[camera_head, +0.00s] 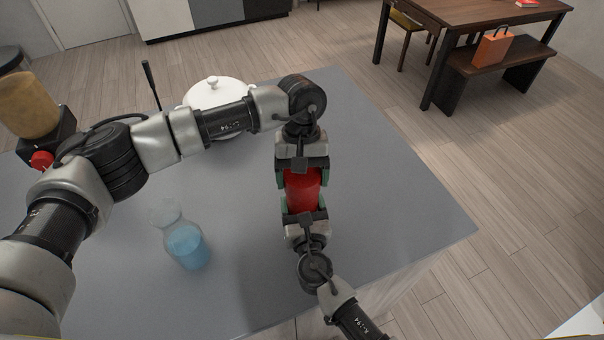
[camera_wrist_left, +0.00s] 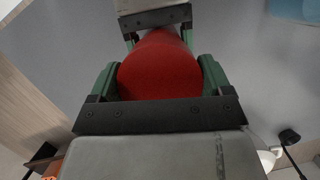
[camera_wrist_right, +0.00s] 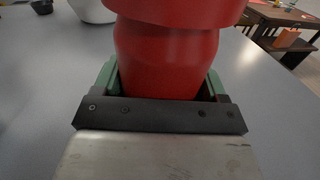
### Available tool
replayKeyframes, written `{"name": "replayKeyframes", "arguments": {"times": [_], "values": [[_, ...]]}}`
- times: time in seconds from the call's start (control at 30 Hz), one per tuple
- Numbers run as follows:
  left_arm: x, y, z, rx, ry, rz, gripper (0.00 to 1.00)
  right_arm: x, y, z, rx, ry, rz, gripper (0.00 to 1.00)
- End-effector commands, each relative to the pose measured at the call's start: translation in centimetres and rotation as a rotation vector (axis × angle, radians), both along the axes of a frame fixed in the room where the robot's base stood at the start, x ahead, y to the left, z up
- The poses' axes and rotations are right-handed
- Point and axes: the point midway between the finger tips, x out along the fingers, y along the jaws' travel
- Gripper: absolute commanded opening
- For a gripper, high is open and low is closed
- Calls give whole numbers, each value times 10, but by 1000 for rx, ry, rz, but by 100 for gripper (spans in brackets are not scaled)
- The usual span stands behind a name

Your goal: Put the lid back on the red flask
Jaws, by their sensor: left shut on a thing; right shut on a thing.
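The red flask (camera_head: 303,190) is between my two grippers over the grey counter (camera_head: 385,180). My left gripper (camera_head: 302,177) is shut on the flask's red lid, whose rounded face (camera_wrist_left: 158,75) fills the space between the green fingers in the left wrist view. My right gripper (camera_head: 304,208) is shut on the flask's body (camera_wrist_right: 165,60) from the near side. In the right wrist view the wider red lid (camera_wrist_right: 180,10) is directly above the body, in line with it. I cannot tell whether it is fully seated. The grippers hide much of the flask.
A glass carafe with blue liquid (camera_head: 187,248) stands at the near left. A white lidded pot (camera_head: 215,93) stands behind my left arm. A coffee grinder or similar machine (camera_head: 30,105) is at the far left. The counter's right side is clear up to its edge.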

Motion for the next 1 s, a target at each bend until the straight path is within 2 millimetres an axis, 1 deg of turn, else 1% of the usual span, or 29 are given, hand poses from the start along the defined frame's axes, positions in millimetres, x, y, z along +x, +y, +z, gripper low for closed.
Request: {"name": "replayKeyframes", "arguments": {"times": [0.03, 0.2, 0.3, 0.4, 0.5, 0.57, 0.87, 0.9, 1.0], "values": [[0, -1, 1, 2, -2, -107, 57, 0, 0, 0, 0, -1, -1, 6], [0, -1, 1, 4, -2, -491, 57, 0, 0, 0, -1, 0, -1, 6], [0, 0, 1, 3, -2, -707, 57, 0, 0, 0, 0, 0, -1, 6], [1, 0, 1, 2, -2, -876, 57, 0, 0, 0, 0, 0, -1, 6], [1, 0, 0, 2, 0, -980, 57, 0, 0, 0, 0, 0, -1, 6], [1, 0, 0, 2, 1, -1011, 57, 0, 0, 0, 0, 0, -1, 6], [1, 1, 0, 0, 1, -1023, 57, 0, -1, 0, 0, 0, -2, 6], [1, 1, 0, -1, 1, -1023, 84, 0, -1, 0, 1, 0, -2, 6], [1, 1, 0, 0, 1, -1022, 99, 0, -1, 0, 0, 0, -2, 6]]}}
